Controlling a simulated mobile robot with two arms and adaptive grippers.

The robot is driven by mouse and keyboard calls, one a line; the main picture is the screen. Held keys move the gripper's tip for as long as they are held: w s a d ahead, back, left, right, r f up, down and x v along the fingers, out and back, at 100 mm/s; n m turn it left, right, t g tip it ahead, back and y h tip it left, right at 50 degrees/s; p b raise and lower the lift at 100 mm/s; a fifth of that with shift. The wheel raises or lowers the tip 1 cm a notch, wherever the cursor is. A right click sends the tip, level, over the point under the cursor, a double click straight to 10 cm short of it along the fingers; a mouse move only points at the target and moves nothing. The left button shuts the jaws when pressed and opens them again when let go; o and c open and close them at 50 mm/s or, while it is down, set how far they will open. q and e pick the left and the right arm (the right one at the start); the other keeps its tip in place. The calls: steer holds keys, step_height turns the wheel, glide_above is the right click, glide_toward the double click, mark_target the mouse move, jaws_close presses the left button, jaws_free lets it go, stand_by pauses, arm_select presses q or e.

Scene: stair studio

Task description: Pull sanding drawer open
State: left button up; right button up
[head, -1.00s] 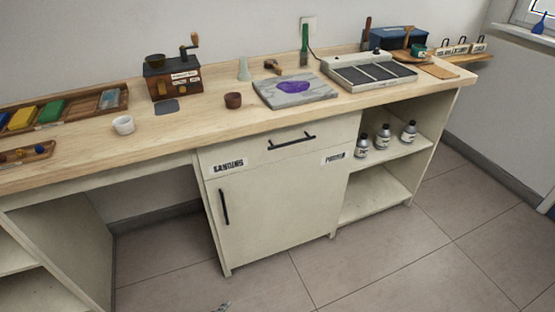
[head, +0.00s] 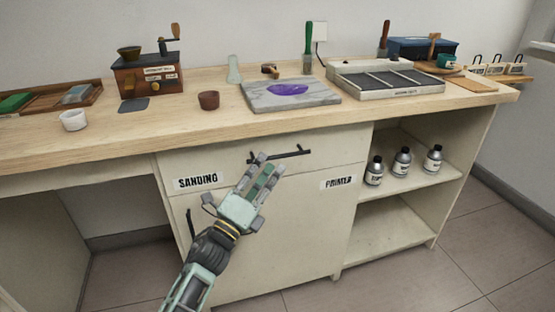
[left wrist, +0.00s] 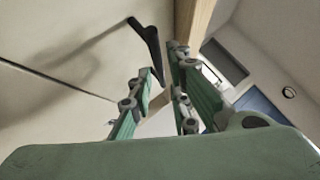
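The sanding drawer (head: 225,160) is the wide cream front just under the worktop, and it looks shut. A black bar handle (head: 290,154) crosses its middle; the handle also shows in the left wrist view (left wrist: 146,42). A "SANDING" label (head: 198,181) is on the left of the front. My left gripper (head: 266,159) is at the left end of the handle and hides part of it. In the left wrist view its green fingers (left wrist: 162,82) are apart, with the handle's near end at the gap between them. I cannot tell whether they touch it. My right gripper is not in view.
A cupboard door (head: 300,235) lies below the drawer, with a "PRIMER" label (head: 338,183) at upper right. An open shelf (head: 400,185) with bottles stands to the right. The worktop (head: 190,120) overhangs the drawer and carries a grinder (head: 148,76) and a grey slab (head: 325,97).

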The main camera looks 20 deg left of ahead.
mark_target(276, 158)
arm_select(q)
steer(key=shift+x, duration=2.35)
steer(key=shift+f, duration=0.1)
steer(key=shift+c, duration=0.3)
jaws_close()
